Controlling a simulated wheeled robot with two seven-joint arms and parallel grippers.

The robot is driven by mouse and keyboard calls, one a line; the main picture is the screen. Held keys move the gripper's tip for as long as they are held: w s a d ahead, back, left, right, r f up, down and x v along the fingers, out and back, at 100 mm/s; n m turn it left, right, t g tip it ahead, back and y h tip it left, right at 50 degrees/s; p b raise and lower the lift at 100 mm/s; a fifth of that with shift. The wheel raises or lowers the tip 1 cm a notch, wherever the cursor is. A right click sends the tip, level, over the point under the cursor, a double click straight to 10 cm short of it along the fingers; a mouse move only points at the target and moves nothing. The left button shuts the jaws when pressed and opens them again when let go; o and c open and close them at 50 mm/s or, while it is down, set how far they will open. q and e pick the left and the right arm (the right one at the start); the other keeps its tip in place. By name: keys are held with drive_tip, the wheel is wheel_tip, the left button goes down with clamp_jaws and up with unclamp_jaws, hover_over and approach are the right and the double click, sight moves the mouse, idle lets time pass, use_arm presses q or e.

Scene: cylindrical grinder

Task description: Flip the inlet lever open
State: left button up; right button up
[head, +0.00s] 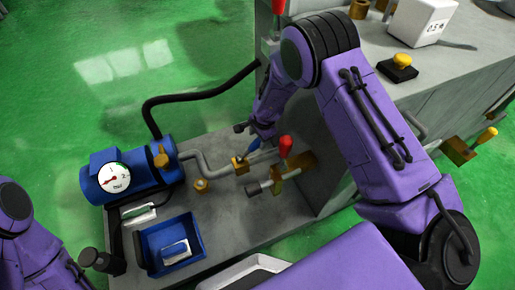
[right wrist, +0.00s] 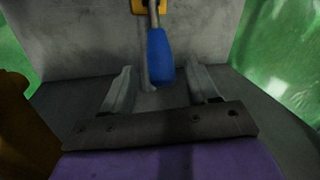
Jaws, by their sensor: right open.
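A lever with a blue grip (right wrist: 160,58) on a metal stem comes down from a brass fitting (right wrist: 148,6) in the right wrist view. No label shows whether it is the inlet lever. In the head view only a bit of the blue grip (head: 254,144) shows, beside a brass valve (head: 240,165) on the pipe. My right gripper (right wrist: 161,84) is open, with one finger on each side of the blue grip's lower end and a gap on both sides. In the head view my right arm partly hides this gripper (head: 251,131). My left gripper does not show.
A red-handled lever (head: 285,147) on a brass valve stands just right of the blue one. A blue pump with a gauge (head: 113,177) and a blue tray (head: 171,245) are at left. The grey machine side (head: 330,185) rises close at right. Green floor is clear at upper left.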

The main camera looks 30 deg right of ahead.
sight(257, 141)
drive_tip(key=b+x, duration=0.1)
drive_tip(key=x, duration=0.4)
drive_tip(key=shift+f+b, duration=0.3)
drive_tip(key=shift+b, duration=0.1)
